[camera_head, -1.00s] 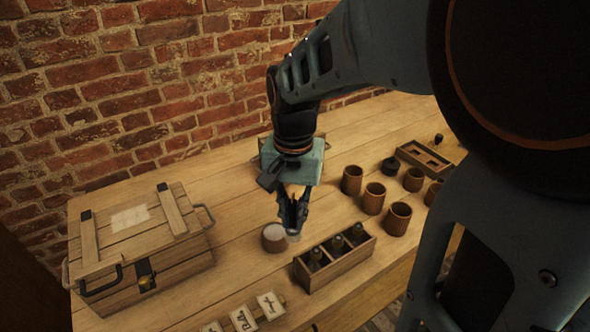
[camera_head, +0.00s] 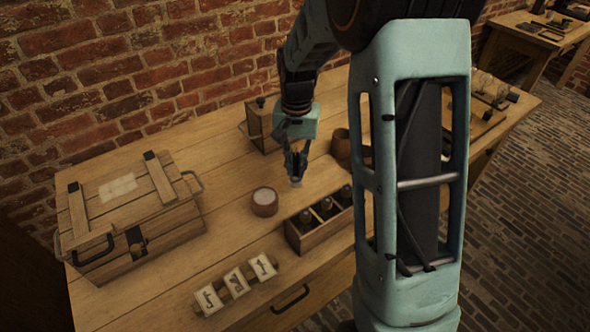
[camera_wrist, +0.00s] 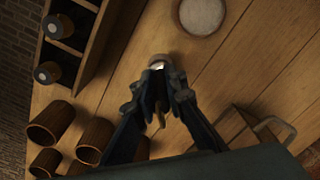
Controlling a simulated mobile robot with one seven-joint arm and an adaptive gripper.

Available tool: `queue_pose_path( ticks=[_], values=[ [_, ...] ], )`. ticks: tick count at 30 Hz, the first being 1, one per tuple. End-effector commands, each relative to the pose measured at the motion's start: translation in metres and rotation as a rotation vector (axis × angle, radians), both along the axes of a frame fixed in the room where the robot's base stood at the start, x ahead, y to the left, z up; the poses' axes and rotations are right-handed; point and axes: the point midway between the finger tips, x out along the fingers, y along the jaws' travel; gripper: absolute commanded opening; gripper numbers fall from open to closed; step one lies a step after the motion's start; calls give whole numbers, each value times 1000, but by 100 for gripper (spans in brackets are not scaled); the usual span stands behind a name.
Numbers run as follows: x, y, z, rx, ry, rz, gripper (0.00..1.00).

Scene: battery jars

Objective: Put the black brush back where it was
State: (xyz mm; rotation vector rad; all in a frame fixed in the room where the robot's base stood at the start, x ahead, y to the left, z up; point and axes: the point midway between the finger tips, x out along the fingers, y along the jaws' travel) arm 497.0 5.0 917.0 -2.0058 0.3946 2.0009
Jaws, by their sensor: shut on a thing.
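My gripper (camera_head: 297,176) is above the table (camera_head: 190,305), behind the three-slot wooden box and right of a small round pot with white contents (camera_head: 265,203). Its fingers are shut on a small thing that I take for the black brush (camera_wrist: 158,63). Only a dark end with a pale tip shows at the fingertips in the wrist view; the fingers hide the rest. In the wrist view the pot (camera_wrist: 202,14) lies ahead of the fingertips, apart from them.
The three-slot box (camera_head: 322,229) holds dark-capped bottles. Wooden cups (camera_wrist: 52,122) stand nearby, partly hidden by my arm in the head view. A large crate (camera_head: 130,213) is at left, a smaller box (camera_head: 262,122) behind, and three marked cards (camera_head: 236,283) in front.

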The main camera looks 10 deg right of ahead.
Motion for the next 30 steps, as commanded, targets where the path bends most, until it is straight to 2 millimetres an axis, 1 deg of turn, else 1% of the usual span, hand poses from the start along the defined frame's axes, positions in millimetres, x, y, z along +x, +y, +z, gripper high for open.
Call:
queue_pose_path(
  ticks=[3, 8, 13, 15, 23, 26, 27, 30],
  values=[
    [6, -3, -8, -1, 1, 0, 0],
    [12, -4, -14, 0, 0, 0, 0],
    [13, -5, -39, 0, 3, 1, 0],
    [13, -5, -46, -1, 1, 1, 0],
    [13, -5, -47, 0, -1, 1, 0],
    [13, -5, -51, 0, -1, 1, 0],
    [13, -5, -51, 0, 0, 1, 12],
    [13, -5, -50, 0, 0, 1, 23]
  ],
)
